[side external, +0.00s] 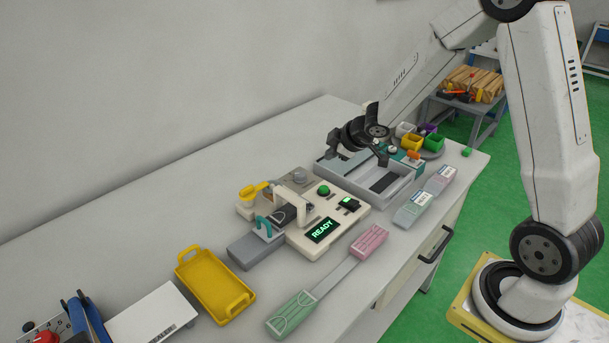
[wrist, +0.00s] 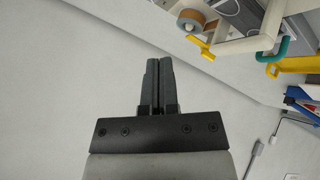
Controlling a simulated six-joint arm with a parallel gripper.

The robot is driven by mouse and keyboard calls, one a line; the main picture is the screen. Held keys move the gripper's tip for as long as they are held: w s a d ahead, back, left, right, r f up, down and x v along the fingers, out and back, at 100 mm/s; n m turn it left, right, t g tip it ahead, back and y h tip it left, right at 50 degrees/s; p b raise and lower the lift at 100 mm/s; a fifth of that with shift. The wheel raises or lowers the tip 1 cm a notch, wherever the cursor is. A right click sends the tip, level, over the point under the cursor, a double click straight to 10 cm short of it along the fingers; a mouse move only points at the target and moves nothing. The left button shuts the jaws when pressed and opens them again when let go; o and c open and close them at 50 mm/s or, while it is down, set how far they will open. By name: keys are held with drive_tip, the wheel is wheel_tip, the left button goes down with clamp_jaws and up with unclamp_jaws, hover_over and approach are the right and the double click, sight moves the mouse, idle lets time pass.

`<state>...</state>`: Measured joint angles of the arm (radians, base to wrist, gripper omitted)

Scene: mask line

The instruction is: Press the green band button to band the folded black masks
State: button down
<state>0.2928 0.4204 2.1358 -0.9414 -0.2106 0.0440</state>
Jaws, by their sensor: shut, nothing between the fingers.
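In the side external view, a round green button (side external: 323,190) sits on top of a cream banding machine (side external: 300,245). A black switch with a green top (side external: 349,204) sits to its right, and the machine's screen (side external: 321,230) reads READY. Dark folded material, apparently the black masks (side external: 288,213), lies under the machine's cream arch, behind a teal clamp (side external: 264,226). My gripper (wrist: 163,68) is shut and empty in the wrist view, over bare table. In the side view it is above the grey tray, behind the machine and clear of the button; its fingertips are hard to make out there.
A grey tray (side external: 402,195) with a dark strip inside stands beyond the machine. A yellow tray (side external: 205,290) is at the front left. Pink (side external: 370,241) and green (side external: 292,315) blocks lie along the front edge.

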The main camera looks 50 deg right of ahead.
sight(327, 188)
drive_tip(key=shift+w+d+f+n+t+y, duration=0.15)
drive_tip(key=shift+w+d+f+n+y, duration=0.4)
drive_tip(key=shift+w+d+n, duration=0.3)
drive_tip(key=shift+w+d+f+n+t+y, duration=0.15)
drive_tip(key=shift+w+d+f+n+y, duration=0.45)
drive_tip(key=shift+w+n, duration=0.35)
drive_tip(key=shift+s, duration=0.15)
drive_tip(key=shift+f, duration=0.1)
drive_tip(key=shift+f, duration=4.2)
drive_tip(key=shift+f, duration=0.15)
drive_tip(key=shift+f, duration=0.3)
